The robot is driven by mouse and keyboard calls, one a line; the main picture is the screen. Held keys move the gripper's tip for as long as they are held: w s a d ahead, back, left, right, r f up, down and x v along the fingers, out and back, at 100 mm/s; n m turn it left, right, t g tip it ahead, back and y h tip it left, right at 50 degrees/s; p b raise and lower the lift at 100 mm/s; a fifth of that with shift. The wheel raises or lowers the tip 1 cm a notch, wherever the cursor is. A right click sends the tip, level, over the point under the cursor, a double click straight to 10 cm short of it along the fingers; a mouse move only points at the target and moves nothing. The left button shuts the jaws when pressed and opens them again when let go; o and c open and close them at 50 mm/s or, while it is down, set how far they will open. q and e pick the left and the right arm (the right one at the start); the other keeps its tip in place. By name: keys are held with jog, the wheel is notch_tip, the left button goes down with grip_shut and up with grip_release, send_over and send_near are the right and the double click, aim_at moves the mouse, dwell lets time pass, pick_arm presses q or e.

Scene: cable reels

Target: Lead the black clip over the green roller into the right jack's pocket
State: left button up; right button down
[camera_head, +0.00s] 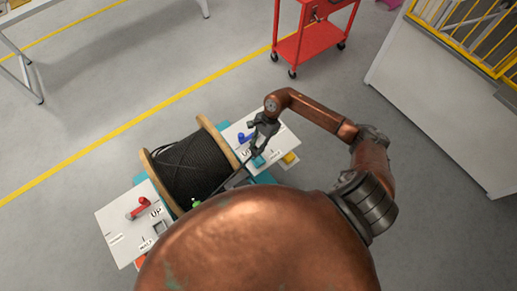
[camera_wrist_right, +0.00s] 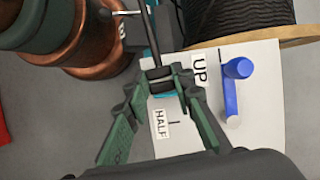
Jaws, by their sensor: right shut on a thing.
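My right gripper (camera_head: 257,153) is shut on the black clip (camera_wrist_right: 158,78), over the inner edge of the right jack's white panel (camera_wrist_right: 262,95). A dark cable runs from the clip down and left toward the green roller (camera_head: 196,203). The roller is mostly hidden behind my own body, so I cannot tell whether the cable lies on it. The right jack also shows in the head view (camera_head: 283,136), with a blue lever (camera_head: 243,137). I cannot make out its pocket clearly; a teal part (camera_head: 258,162) shows under the gripper. My left gripper is not in view.
The reel (camera_head: 190,165) of black cable stands between the two jacks. The left jack's white panel (camera_head: 115,214) carries a red lever (camera_head: 139,208). A red cart (camera_head: 310,47) stands at the back. Open floor lies behind the reel.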

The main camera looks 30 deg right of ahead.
jog(key=shift+s+d+f+m, duration=0.15)
jog(key=shift+d+f+m, duration=0.25)
jog(key=shift+f, duration=0.2)
jog(key=shift+d+f, duration=0.15)
jog(key=shift+f, duration=0.4)
jog(key=shift+f+b, duration=1.3)
jog(key=shift+f, duration=0.85)
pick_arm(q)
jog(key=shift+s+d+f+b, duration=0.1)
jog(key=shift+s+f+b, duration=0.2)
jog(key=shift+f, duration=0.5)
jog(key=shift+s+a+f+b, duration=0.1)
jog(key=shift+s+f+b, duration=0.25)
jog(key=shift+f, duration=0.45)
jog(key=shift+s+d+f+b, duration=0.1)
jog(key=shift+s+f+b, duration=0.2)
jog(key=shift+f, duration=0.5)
pick_arm(e)
jog(key=shift+f, duration=1.1)
jog(key=c, duration=1.6)
grip_release()
